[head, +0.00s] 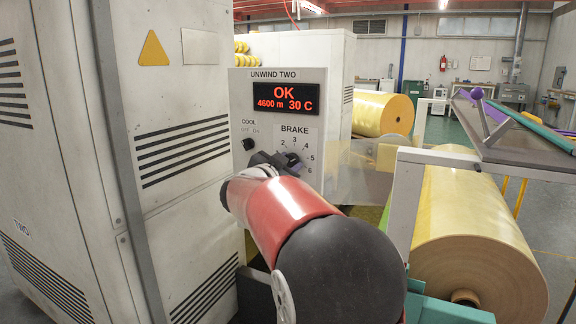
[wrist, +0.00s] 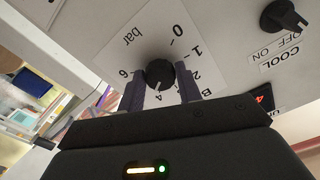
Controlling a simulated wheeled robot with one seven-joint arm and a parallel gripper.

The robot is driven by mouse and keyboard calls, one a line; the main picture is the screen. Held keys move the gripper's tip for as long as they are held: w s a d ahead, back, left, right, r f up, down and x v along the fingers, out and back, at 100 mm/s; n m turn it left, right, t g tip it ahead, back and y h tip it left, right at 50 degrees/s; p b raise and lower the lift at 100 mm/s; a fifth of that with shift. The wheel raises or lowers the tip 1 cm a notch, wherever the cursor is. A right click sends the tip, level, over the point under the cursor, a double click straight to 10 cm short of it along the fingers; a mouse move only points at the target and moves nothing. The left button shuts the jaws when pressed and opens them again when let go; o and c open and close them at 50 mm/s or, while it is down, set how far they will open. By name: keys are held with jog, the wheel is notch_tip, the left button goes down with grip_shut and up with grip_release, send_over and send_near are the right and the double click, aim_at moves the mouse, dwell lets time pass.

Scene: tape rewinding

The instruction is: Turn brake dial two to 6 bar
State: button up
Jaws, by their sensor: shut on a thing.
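The brake dial (wrist: 160,74) is a round dark knob on a white scale plate under the panel headed UNWIND TWO (head: 272,75). In the wrist view its pale pointer mark faces down, toward a figure that looks like 4. The 6 and "bar" lie to the left, and 0, 1 and 2 to the right. My gripper (wrist: 162,90) has one dark finger on each side of the knob and is shut on it. The fingers hide some figures. In the head view my gripper (head: 284,161) is at the dial and covers most of it.
A COOL switch (head: 249,144) with OFF and ON marks sits left of the brake scale. The red display (head: 287,98) above reads OK, 4600 m, 30 C. A large yellow roll (head: 480,230) and its frame stand to the right; a grey cabinet (head: 180,120) stands close on the left.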

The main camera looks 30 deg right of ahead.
jog(key=m+b, duration=0.2)
jog(key=m, duration=0.4)
jog(key=shift+f+m, duration=0.1)
jog(key=shift+m, duration=0.2)
jog(key=m+b, duration=0.3)
jog(key=m, duration=0.2)
jog(key=shift+m, duration=0.4)
jog(key=o, duration=1)
jog(key=v, duration=0.8)
